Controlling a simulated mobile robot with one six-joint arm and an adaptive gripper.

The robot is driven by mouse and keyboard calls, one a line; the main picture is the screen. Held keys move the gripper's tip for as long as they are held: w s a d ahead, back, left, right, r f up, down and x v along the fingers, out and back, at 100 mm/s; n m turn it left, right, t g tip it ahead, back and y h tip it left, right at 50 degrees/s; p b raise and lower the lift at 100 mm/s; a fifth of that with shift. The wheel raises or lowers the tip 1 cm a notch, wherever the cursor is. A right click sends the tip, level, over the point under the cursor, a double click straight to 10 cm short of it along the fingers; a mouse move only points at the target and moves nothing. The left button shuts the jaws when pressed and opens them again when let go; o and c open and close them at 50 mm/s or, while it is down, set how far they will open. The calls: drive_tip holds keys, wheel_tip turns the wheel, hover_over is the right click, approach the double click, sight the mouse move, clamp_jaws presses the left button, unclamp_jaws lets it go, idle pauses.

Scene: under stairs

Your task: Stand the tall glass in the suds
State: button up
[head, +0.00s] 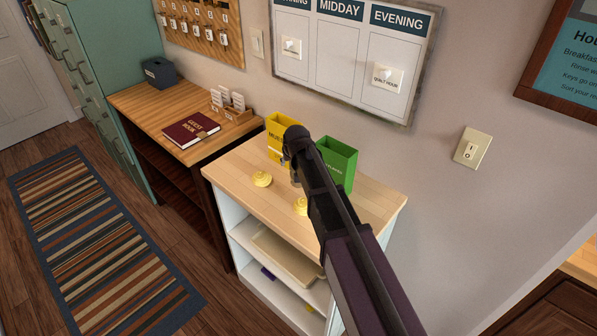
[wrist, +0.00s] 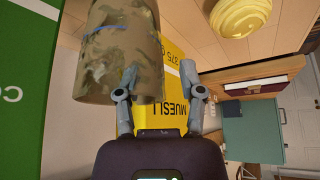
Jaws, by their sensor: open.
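My gripper (wrist: 159,72) is open above the light wooden top of a white shelf unit. In the wrist view, a tapered, cup-like thing with a mottled brown and green pattern (wrist: 118,35) is close to my left finger, which overlaps its lower edge. Whether they touch I cannot tell. It is not gripped, and my arm mostly hides it in the head view. No clear tall glass and no suds can be made out. The yellow muesli box (head: 274,131) stands behind the gripper, and it also shows in the wrist view (wrist: 172,102).
A green box (head: 338,160) stands right of the muesli box. A wooden desk (head: 165,105) with a red guest book (head: 191,129) stands left. The wall rises close behind.

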clamp_jaws()
drive_tip(key=shift+r, duration=0.15)
idle(0.4)
wheel_tip(320, 180, up, 2)
drive_tip(key=p, duration=0.3)
drive_tip(key=shift+r, duration=0.25)
drive_tip(key=s+d+r+p, duration=0.2)
drive_tip(key=s+d, duration=0.7)
drive_tip(key=s, duration=0.4)
drive_tip(key=shift+d, duration=0.1)
